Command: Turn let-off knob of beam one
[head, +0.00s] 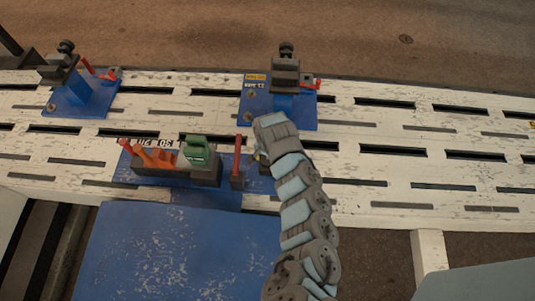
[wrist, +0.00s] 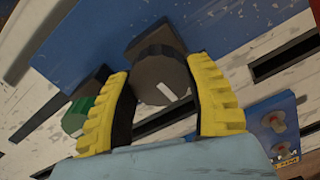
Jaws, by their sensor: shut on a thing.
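The knob (wrist: 160,82) is dark grey and round, with a white mark on its face, and sits on a blue plate in the wrist view. My gripper (wrist: 162,98) has yellow ribbed fingers, one on each side of the knob, shut on it. In the head view my gripper (head: 260,152) is at the right end of the front blue unit (head: 190,195), and my arm hides the knob there. Whether the knob has turned cannot be told. The wording printed on the unit is too small to read surely.
A red upright lever (head: 237,155) stands just left of my gripper. A green block (head: 197,152) and orange levers (head: 152,155) are further left. Blue-based fixtures stand behind (head: 285,75) and at the back left (head: 80,95). The slotted white bench (head: 400,170) is clear to the right.

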